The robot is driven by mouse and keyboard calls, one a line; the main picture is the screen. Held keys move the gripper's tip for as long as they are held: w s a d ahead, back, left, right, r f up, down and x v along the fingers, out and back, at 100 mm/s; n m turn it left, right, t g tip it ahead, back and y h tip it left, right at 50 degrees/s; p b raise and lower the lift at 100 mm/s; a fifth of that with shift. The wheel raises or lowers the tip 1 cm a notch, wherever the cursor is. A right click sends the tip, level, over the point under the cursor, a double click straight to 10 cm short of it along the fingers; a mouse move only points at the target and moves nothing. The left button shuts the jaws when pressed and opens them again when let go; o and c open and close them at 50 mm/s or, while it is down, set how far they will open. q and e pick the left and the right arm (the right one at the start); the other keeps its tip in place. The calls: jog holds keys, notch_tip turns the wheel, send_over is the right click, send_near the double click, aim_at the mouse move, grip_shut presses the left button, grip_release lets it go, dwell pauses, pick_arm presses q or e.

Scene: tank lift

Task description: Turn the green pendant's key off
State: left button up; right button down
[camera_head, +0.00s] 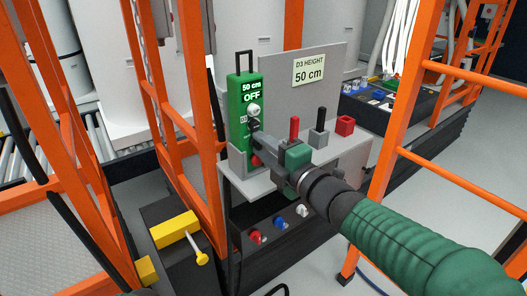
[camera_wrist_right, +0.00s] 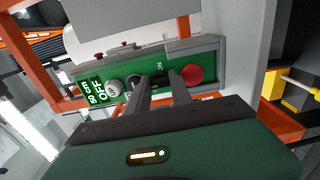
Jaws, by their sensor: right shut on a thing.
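The green pendant (camera_head: 237,108) stands upright in a grey holder on a grey shelf. Its display (camera_head: 251,91) reads "50 cm" and "OFF". My right gripper (camera_head: 263,149) reaches the pendant's lower front from the right. In the right wrist view, the two fingers (camera_wrist_right: 163,84) of the right gripper are shut on the dark key, between the black button and the red button (camera_wrist_right: 192,75). The fingers largely hide the key, so its exact angle is unclear. The display (camera_wrist_right: 96,93) also reads "OFF" there. My left gripper is out of view.
A sign (camera_head: 309,73) reading "D3 HEIGHT 50 cm" stands behind the shelf (camera_head: 238,187). Red and black handles and a red block (camera_head: 345,125) stand on the shelf's right part. Orange frames (camera_head: 408,85) rise on both sides. A yellow block (camera_head: 174,229) lies low at left.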

jog(key=shift+f, duration=0.25)
